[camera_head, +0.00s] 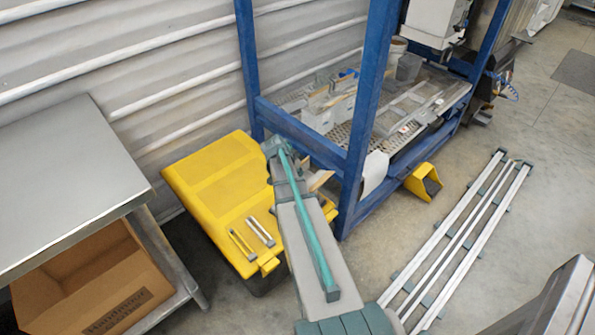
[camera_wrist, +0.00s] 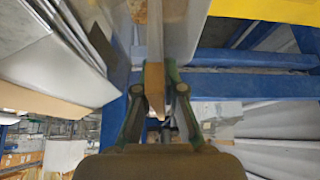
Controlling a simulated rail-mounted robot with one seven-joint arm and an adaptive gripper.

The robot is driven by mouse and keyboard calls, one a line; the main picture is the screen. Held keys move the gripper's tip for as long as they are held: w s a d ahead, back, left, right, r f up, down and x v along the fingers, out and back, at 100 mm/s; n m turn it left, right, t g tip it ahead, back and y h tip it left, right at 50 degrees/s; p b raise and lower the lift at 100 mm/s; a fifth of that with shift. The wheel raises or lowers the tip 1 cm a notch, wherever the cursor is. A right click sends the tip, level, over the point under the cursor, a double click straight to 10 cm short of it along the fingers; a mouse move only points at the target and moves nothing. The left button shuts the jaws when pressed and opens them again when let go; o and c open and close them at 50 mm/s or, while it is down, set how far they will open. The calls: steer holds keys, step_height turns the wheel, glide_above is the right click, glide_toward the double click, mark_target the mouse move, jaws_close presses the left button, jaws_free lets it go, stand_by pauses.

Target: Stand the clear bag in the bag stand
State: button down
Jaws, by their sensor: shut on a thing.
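My gripper (camera_wrist: 159,91) shows in the wrist view with its two green fingers closed on a narrow, tan-edged part of a pale, see-through thing, which looks like the clear bag (camera_wrist: 172,36). The bag runs up from the fingertips to the top edge of the view, and its far end is cut off. In the head view my arm reaches up from the bottom, and its end (camera_head: 275,148) is beside the blue frame, above the yellow bin. The bag is not clearly visible there. I cannot make out the bag stand for sure in either view.
A blue frame (camera_head: 366,95) holds a shelf with boxes and trays. A yellow-lidded bin (camera_head: 205,180) stands left of my arm. A steel table (camera_head: 60,180) with a cardboard box (camera_head: 95,285) below is at left. Rails (camera_head: 455,240) lie on the floor at right.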

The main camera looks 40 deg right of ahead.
steer(key=shift+f, duration=0.2)
steer(key=c, duration=1.2)
jaws_free()
